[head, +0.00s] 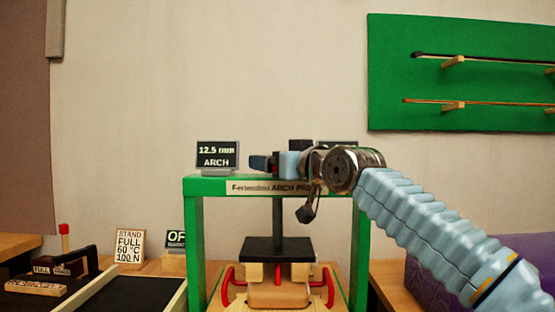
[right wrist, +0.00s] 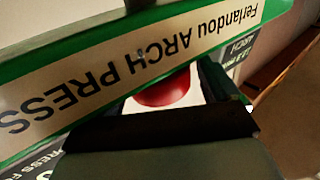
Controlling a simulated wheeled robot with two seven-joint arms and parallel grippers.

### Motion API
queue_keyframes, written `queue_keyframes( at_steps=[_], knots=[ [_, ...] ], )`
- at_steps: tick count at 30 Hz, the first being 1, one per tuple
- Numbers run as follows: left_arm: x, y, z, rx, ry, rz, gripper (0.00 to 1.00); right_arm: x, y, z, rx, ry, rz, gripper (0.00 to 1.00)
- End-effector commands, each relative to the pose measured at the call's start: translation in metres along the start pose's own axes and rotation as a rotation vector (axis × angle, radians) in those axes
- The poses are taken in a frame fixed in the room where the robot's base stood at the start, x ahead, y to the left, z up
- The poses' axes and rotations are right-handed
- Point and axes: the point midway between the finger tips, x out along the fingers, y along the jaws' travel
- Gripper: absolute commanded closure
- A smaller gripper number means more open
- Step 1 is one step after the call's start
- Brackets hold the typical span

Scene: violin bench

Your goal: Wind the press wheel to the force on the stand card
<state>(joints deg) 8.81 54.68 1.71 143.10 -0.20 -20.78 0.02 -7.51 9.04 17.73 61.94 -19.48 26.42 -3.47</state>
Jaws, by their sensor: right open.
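The green arch press (head: 194,245) stands in the middle of the head view, with a dark vertical shaft (head: 278,215) above a black pressing plate (head: 277,250). My right gripper (head: 268,163) is open at the top beam. The press wheel cannot be made out clearly there; my gripper and arm cover that area. In the right wrist view a round red part (right wrist: 162,90) shows beside the dark finger parts; whether they touch cannot be told. The stand card (head: 129,246) reads "STAND FULL 60 °C 100 N". My left gripper is not in view.
A display (head: 217,155) on the beam reads "12.5 mm ARCH"; a second display (head: 337,144) is mostly hidden behind my right arm. Red clamps (head: 228,285) flank wooden pieces under the plate. A small "OF..." sign (head: 175,239) stands left of the press. Bows hang on a green board (head: 470,80).

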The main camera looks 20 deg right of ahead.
Motion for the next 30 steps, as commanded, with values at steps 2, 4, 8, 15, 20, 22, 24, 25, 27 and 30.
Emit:
queue_keyframes(
  at_steps=[2, 4, 8, 15, 20, 22, 24, 25, 27, 30],
  knots=[
    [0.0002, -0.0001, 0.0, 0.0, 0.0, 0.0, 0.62, -0.0002, 0.0, 0.0001, 0.0, 0.0, 0.0, 0.12],
    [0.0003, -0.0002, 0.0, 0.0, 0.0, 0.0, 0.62, -0.0003, 0.0001, 0.0001, 0.0, 0.0, 0.0, 0.12],
    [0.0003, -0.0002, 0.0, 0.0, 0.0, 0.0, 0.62, -0.0004, 0.0001, 0.0001, 0.0, 0.0, 0.0, 0.29],
    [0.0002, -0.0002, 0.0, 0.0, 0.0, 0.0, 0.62, -0.0005, 0.0001, 0.0001, 0.0, 0.0, 0.0, 0.63],
    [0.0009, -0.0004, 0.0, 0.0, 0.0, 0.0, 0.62, -0.0006, -0.0004, 0.0003, -0.001, 0.0, 0.007, 0.63],
    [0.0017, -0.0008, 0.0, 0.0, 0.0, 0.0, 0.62, -0.0007, -0.0004, 0.0005, -0.002, 0.0, 0.019, 0.63],
    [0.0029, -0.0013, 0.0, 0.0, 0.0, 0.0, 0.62, -0.0007, -0.0012, 0.0005, -0.002, 0.001, 0.037, 0.63],
    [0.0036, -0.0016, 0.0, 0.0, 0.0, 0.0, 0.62, -0.0007, -0.0014, 0.0007, -0.003, 0.001, 0.047, 0.63],
    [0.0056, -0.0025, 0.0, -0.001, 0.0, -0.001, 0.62, -0.0008, -0.0021, 0.0009, -0.003, 0.001, 0.077, 0.63],
    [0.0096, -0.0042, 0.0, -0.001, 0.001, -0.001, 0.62, -0.001, -0.0026, 0.0012, -0.003, 0.003, 0.136, 0.63]
  ],
)
